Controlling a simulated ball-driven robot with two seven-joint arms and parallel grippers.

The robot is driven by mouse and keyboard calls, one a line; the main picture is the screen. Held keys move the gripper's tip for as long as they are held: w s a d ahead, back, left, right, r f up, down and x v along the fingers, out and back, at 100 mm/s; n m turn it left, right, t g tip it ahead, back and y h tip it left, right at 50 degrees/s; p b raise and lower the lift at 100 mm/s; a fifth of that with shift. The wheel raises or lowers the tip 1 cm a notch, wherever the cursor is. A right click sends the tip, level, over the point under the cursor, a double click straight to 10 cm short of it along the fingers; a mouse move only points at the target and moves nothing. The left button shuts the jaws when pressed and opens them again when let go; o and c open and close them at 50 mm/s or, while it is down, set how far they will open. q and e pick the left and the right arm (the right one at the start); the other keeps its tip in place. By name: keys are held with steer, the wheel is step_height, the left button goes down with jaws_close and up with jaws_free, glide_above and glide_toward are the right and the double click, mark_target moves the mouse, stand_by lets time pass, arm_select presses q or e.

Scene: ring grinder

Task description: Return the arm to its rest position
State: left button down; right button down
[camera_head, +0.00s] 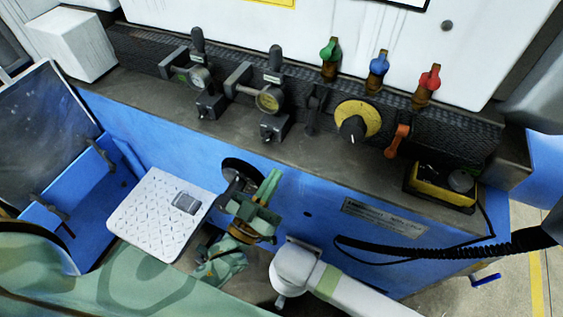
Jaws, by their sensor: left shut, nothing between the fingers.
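My left gripper (268,185) appears to be the green one near the bottom middle, its narrow fingers together and pointing up and to the right. It holds nothing that I can see. It overlaps the blue front of the machine (310,195), close to a dark round wheel (238,170); I cannot tell whether they touch. A large mottled green form at the lower left seems to be my left arm, partly cut off by the frame. My right gripper is not in view.
A white patterned plate (150,222) lies left of the gripper. A white rounded link (345,292) is close on its right. Above are gauges (268,100), coloured valve handles (378,63) and a yellow-rimmed box (440,196). A black coiled cable (430,252) crosses the right side.

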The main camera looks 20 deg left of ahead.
arm_select(q)
steer(key=shift+s+a+f, duration=0.1)
steer(key=shift+s+f, duration=0.25)
steer(key=shift+s, duration=0.1)
stand_by(0.3)
